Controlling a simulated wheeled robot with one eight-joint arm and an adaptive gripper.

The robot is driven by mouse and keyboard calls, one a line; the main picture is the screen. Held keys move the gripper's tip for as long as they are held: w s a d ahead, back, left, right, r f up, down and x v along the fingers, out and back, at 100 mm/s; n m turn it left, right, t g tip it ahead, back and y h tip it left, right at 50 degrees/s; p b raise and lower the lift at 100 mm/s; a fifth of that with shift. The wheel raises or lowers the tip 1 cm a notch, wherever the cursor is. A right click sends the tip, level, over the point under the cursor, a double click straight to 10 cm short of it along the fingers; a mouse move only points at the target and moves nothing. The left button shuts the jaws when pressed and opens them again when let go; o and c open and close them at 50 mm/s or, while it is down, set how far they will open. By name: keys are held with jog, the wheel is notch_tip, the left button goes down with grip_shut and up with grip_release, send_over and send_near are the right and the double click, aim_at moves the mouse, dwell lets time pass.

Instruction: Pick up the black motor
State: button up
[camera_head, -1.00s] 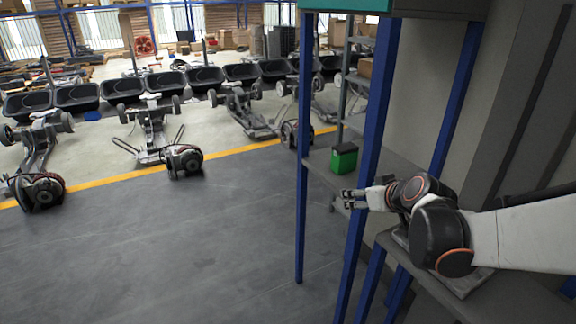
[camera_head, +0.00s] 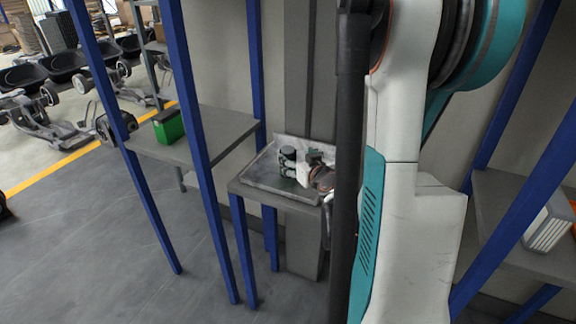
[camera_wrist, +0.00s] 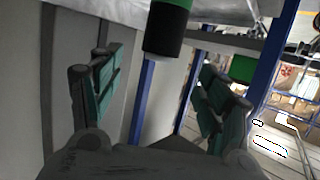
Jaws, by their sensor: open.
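A black motor (camera_head: 288,161), a dark cylinder with lighter bands, stands on a grey tray (camera_head: 262,176) on a low shelf in the head view. In the wrist view the black motor (camera_wrist: 163,32) has a green band and shows at the top, between and beyond the fingers; its top is cut off by the frame. My gripper (camera_wrist: 158,88) is open, with one teal-padded finger on each side, and nothing is held between them. In the head view my gripper (camera_head: 314,160) is close to the motor's right, small and partly hidden by my arm.
Blue shelf posts (camera_head: 188,90) stand left of the tray, and a wall is behind it. A green box (camera_head: 168,126) sits on the shelf to the left and also shows in the wrist view (camera_wrist: 241,68). A white ribbed box (camera_head: 550,228) is at right. The floor (camera_head: 110,230) at left is clear.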

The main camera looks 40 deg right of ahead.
aim_at(290, 153)
jog(key=b+x, duration=0.2)
jog(key=x, duration=0.7)
jog(key=shift+w+f+b, duration=0.1)
jog(key=shift+w+b, duration=0.15)
jog(key=shift+b, duration=0.1)
grip_shut()
